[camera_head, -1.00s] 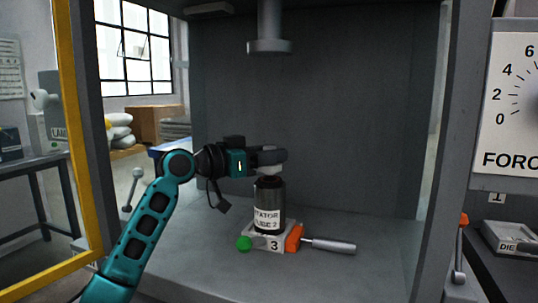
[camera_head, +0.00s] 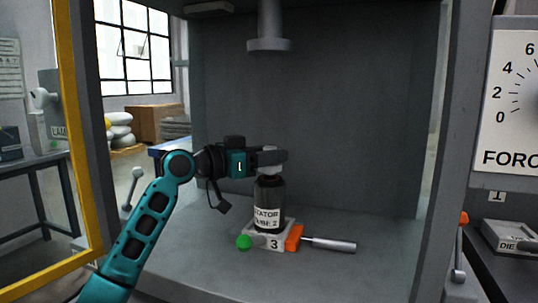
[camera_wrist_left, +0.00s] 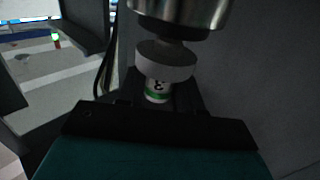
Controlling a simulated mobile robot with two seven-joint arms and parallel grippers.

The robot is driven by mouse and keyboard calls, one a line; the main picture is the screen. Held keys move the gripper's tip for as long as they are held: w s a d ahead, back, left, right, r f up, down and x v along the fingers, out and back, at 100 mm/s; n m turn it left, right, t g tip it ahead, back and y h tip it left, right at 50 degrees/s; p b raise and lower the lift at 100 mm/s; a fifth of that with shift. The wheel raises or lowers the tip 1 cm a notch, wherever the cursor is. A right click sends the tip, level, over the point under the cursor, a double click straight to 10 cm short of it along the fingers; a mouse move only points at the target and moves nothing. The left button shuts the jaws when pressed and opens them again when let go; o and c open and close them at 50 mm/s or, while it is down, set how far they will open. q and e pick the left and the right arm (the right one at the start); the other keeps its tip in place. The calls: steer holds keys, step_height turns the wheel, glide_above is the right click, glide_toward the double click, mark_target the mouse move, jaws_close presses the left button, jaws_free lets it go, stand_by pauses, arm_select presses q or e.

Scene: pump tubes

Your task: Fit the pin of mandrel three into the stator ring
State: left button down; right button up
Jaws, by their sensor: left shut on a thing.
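My left gripper (camera_head: 270,157) is shut on the pale top of mandrel three (camera_head: 268,170), directly above the stator tube. In the left wrist view a white piece of the mandrel (camera_wrist_left: 157,90) with a 3 and a green band sits at the jaws, beside a grey disc (camera_wrist_left: 165,61) and a shiny metal cylinder (camera_wrist_left: 180,14). The dark stator tube (camera_head: 270,192), labelled 2, stands upright in a pale block (camera_head: 274,243) marked 3. The mandrel's pin and the stator ring are hidden, so I cannot tell how they meet. My right gripper is not in view.
The block has a green knob (camera_head: 244,242), an orange clamp (camera_head: 294,238) and a grey handle (camera_head: 332,245) pointing right. The press ram (camera_head: 269,44) hangs above. The press walls stand behind and to the sides. The bed is clear at the right.

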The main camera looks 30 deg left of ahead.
arm_select(q)
steer(key=shift+f+b, duration=0.65)
steer(key=shift+f, duration=0.1)
steer(key=c, duration=0.9)
jaws_free()
steer(key=shift+o, duration=1.2)
steer(key=shift+f, duration=0.2)
steer(key=v, duration=1.3)
steer(key=shift+b, duration=0.3)
steer(key=shift+r, duration=0.15)
